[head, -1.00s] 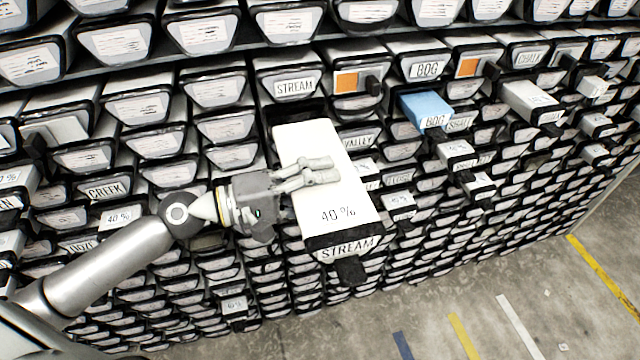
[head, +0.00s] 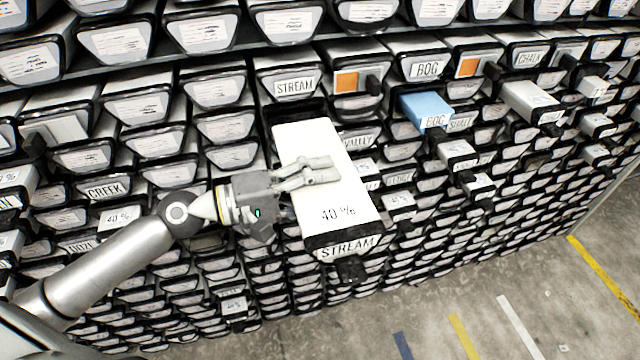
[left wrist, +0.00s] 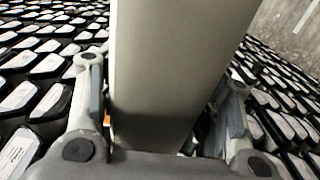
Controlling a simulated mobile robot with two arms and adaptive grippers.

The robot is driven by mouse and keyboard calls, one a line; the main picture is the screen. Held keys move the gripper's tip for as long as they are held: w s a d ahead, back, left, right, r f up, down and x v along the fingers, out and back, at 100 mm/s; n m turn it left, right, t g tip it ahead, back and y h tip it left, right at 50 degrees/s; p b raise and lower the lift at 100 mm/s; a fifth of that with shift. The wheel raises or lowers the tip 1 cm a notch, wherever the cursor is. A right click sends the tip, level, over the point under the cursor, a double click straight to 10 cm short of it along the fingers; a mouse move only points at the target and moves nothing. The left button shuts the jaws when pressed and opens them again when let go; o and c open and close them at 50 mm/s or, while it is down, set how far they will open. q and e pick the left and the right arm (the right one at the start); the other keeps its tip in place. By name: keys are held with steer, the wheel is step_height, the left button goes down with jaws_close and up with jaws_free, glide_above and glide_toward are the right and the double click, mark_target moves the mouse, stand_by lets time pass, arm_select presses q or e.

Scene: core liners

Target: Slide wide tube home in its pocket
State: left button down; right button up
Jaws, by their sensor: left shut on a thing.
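The wide white tube (head: 318,200), marked "40 %" on top and "STREAM" on its black-framed front end, sticks far out of the rack. Its rear end is at a dark pocket (head: 292,112) below another "STREAM" label (head: 295,87); how deep it sits inside is hidden. My left gripper (head: 312,174) comes from the left and is shut on the tube, fingers across its top. In the left wrist view the tube (left wrist: 160,70) fills the space between the two fingers (left wrist: 165,130). My right gripper is not in view.
The rack holds many labelled tubes in rows. A blue "BOG" tube (head: 425,110) and several white ones (head: 530,97) jut out at the right. Open concrete floor (head: 470,300) with painted stripes lies at the lower right.

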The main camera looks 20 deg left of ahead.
mark_target(300, 134)
arm_select(q)
steer(key=shift+w+a+r+b, duration=0.1)
steer(key=shift+w+a+b, duration=0.6)
steer(key=shift+w, duration=0.35)
steer(key=shift+w+a+r+b, duration=0.1)
steer(key=shift+w+a+b, duration=0.6)
steer(key=shift+w, duration=0.3)
steer(key=shift+w+a+b, duration=0.4)
steer(key=shift+w+a, duration=0.05)
steer(key=shift+w, duration=0.2)
steer(key=shift+w+a+b, duration=0.35)
steer(key=shift+w+a, duration=0.05)
steer(key=shift+w, duration=0.2)
stand_by(0.5)
steer(key=shift+w+a+b, duration=0.55)
steer(key=shift+w+a, duration=0.2)
steer(key=shift+w, duration=0.3)
steer(key=shift+w+a+b, duration=0.5)
steer(key=shift+w+a, duration=0.2)
steer(key=shift+w, duration=0.35)
stand_by(0.4)
steer(key=shift+w+a+r, duration=0.1)
steer(key=shift+w+a, duration=0.15)
steer(key=shift+w, duration=0.05)
steer(key=c, duration=0.5)
jaws_free()
steer(key=shift+o, duration=0.6)
